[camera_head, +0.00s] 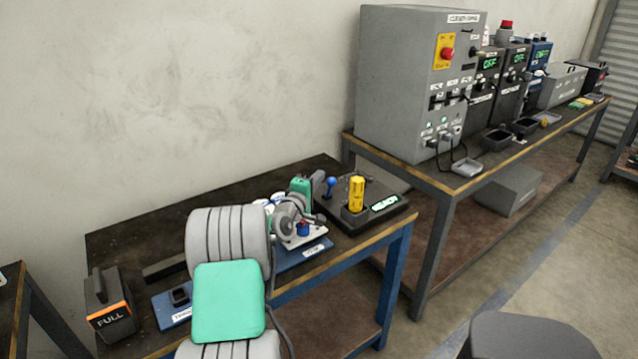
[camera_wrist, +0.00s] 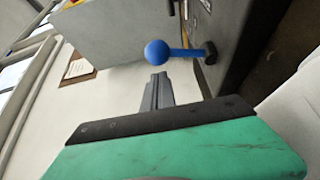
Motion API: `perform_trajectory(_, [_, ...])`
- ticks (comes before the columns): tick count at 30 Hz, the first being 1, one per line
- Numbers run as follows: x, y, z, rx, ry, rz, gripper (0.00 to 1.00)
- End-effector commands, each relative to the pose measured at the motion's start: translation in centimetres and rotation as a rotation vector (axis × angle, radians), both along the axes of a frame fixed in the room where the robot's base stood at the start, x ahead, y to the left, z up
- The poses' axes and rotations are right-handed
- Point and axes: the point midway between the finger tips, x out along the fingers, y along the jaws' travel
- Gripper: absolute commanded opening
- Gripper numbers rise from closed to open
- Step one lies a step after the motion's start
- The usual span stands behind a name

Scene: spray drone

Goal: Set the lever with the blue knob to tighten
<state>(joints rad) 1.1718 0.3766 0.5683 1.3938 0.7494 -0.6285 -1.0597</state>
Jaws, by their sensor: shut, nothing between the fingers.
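The lever with the blue knob (camera_head: 331,182) stands on a dark box-shaped station on the near workbench. In the wrist view the blue knob (camera_wrist: 157,52) sits on a blue rod that runs right to a dark pivot on the station's face. My gripper (camera_wrist: 159,78) is shut and empty, its fingertips just below the knob in the picture. Whether they touch it I cannot tell. In the head view my gripper (camera_head: 319,178) is at the left of the knob. No tighten marking on the lever is readable.
A yellow tool (camera_head: 356,193) stands upright in the station beside a lit green display (camera_head: 385,203). A grey control cabinet (camera_head: 412,85) stands on the bench behind. A box marked FULL (camera_head: 111,308) is at the near bench's left end. The bench's back left is largely clear.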

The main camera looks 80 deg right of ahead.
Motion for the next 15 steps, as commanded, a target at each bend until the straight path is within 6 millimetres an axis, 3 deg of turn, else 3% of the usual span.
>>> perform_trajectory(3, [2.3, -1.2, -0.1, -0.001, -0.002, 0.008, 0.00])
perform_trajectory(9, [2.9, 4.1, -0.1, 0.000, 0.002, 0.007, 0.00])
perform_trajectory(15, [3.2, 7.6, -0.5, 0.001, 0.002, 0.001, 0.00])
